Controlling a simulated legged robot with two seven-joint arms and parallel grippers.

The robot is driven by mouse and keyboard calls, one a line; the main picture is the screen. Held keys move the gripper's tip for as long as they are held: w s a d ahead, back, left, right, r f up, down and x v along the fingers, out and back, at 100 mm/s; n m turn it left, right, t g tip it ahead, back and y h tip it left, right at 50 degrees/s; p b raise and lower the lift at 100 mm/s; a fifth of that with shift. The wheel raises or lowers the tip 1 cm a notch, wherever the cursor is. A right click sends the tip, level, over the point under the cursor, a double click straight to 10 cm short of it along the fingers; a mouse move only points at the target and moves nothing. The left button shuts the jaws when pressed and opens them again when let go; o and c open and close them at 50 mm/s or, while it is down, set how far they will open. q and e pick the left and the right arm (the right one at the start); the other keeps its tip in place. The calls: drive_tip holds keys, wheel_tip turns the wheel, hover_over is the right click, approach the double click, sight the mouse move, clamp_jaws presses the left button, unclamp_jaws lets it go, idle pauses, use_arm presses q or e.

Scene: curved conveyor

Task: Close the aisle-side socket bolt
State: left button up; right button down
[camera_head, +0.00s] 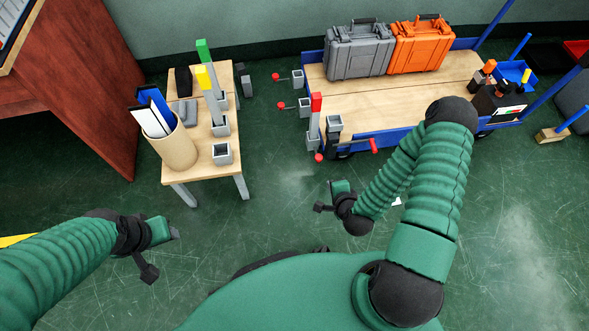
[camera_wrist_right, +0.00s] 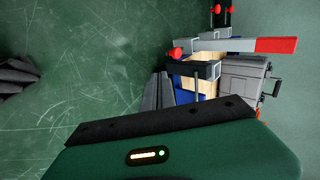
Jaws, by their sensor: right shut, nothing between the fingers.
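The cart's left end carries several grey sockets with red-knobbed bolts. The nearest socket (camera_head: 313,142) holds an upright grey post with a red top (camera_head: 316,103); a red knob (camera_head: 319,157) shows below it. Two more sockets, (camera_head: 304,110) and (camera_head: 298,78), have bolt knobs sticking out left. The pictures do not settle which is the aisle-side one. My right gripper (camera_head: 343,187) is shut and empty, in front of the cart and apart from the bolts. Its fingers (camera_wrist_right: 166,92) point toward the sockets and red-topped post (camera_wrist_right: 275,45). My left gripper (camera_head: 172,233) is low at left, its jaws unclear.
A small wooden table (camera_head: 200,162) at left holds a binder holder (camera_head: 170,148), sockets and posts with green and yellow tops. The cart bed (camera_head: 345,96) carries grey and orange cases. A red handle (camera_head: 375,146) sticks out at its near side. Floor between table and cart is clear.

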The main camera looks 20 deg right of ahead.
use_arm(q)
drive_tip(key=s+b+x, duration=0.2)
drive_tip(key=b+x, duration=0.6)
drive_tip(key=shift+a+f, duration=0.3)
drive_tip(key=shift+f, duration=0.3)
use_arm(e)
drive_tip(key=w+r+x, duration=0.2)
drive_tip(key=x, duration=1.1)
drive_tip(key=shift+w+d+f+m, duration=0.2)
drive_tip(key=shift+w+m, duration=0.1)
drive_tip(key=shift+m, duration=0.1)
use_arm(q)
drive_tip(key=shift+r, duration=0.1)
use_arm(e)
drive_tip(key=shift+w, duration=0.1)
drive_tip(key=w, duration=0.1)
drive_tip(key=w+p, duration=0.1)
drive_tip(key=w, duration=0.1)
drive_tip(key=shift+w+d, duration=0.1)
drive_tip(key=shift+d, duration=0.3)
use_arm(q)
drive_tip(key=shift+r, duration=0.45)
use_arm(e)
drive_tip(key=shift+w+r, duration=0.1)
drive_tip(key=shift+t, duration=0.3)
use_arm(q)
drive_tip(key=shift+s, duration=0.1)
